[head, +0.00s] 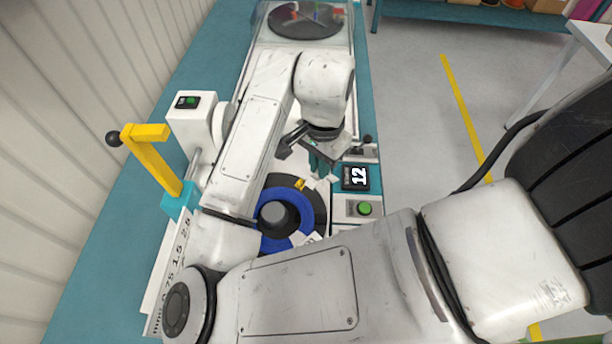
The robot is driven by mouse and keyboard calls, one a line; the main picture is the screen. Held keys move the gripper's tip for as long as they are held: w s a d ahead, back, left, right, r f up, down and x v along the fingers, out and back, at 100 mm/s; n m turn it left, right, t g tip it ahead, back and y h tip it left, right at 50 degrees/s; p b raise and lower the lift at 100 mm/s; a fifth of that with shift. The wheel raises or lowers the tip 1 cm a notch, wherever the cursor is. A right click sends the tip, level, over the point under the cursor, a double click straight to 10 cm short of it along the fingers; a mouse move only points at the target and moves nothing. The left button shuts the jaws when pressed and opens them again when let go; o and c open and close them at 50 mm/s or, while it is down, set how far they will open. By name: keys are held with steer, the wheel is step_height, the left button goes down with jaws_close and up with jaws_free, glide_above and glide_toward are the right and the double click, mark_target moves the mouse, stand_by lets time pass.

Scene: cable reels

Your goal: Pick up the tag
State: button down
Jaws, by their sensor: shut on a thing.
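My gripper (321,169) points down over the right upper edge of a cable reel (316,197), which has a dark flange, a blue winding and a grey hub. Its teal fingers are shut on a small pale piece (333,178), which looks like the tag. The fingers and my arm partly hide it, so its full shape and whether it touches the reel cannot be told. A small yellow piece (300,184) with a dark mark lies on the reel, to the left of the fingers.
A display reading 12 (356,177) and a green button (365,209) are right of the reel. A yellow crank (150,155) stands at the left. Another reel (306,20) sits at the far end under a clear cover. My arm hides much of the bench (130,170).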

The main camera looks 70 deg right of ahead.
steer(key=s+d+r+p, duration=0.1)
steer(key=s+d+r, duration=0.4)
steer(key=s, duration=0.4)
steer(key=shift+s+r, duration=0.3)
steer(key=shift+r, duration=0.3)
steer(key=c, duration=1.8)
jaws_free()
steer(key=shift+f, duration=0.1)
jaws_close()
